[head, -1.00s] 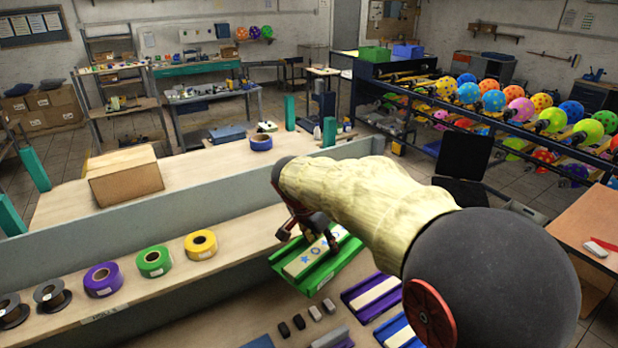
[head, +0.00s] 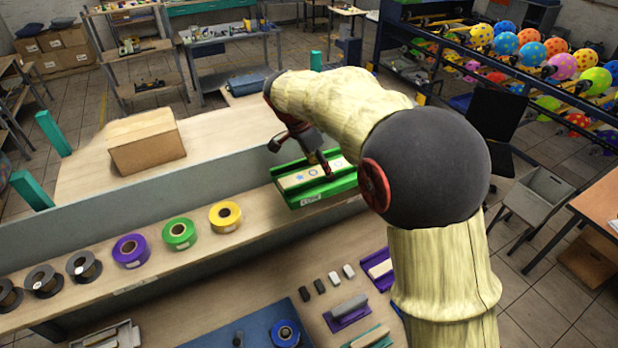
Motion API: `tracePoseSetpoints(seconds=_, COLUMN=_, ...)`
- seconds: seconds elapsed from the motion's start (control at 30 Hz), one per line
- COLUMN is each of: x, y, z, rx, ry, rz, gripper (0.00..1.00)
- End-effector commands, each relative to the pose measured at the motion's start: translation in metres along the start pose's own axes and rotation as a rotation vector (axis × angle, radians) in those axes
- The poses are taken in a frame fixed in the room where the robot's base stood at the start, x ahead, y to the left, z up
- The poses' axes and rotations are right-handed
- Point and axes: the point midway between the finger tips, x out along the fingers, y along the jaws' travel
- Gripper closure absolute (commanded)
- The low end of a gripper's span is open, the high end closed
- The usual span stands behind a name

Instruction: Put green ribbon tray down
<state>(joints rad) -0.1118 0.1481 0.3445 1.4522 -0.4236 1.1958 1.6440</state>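The green ribbon tray (head: 322,188) is a shallow green tray with a pale strip bearing blue printed shapes. It is at the right part of the wooden shelf, right of the yellow roll. My gripper (head: 300,157) is at the tray's far side, with one dark finger at the left and the other over the pale strip. It appears shut on the tray; the exact contact is partly hidden. The tray looks roughly level. I cannot tell whether its underside touches the shelf (head: 260,240).
Yellow (head: 225,216), green (head: 179,234) and purple (head: 131,251) rolls stand left along the shelf, beside several dark spools. A grey-blue panel (head: 120,225) runs behind. Below are a blue mat (head: 255,322) and a purple tray (head: 377,268). A cardboard box (head: 146,140) stands behind.

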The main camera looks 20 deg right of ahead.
Motion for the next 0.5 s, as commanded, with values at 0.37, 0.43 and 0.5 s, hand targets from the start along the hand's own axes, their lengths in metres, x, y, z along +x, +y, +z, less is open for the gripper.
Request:
tracePoseSetpoints(seconds=0.37, x=0.037, y=-0.046, z=0.039, rx=-0.001, ry=0.001, rz=-0.002, gripper=0.99)
tracePoseSetpoints(seconds=0.43, x=0.040, y=-0.048, z=0.041, rx=0.000, ry=0.001, rz=-0.003, gripper=0.99)
tracePoseSetpoints(seconds=0.5, x=0.042, y=-0.050, z=0.043, rx=0.000, ry=0.001, rz=-0.002, gripper=0.99)
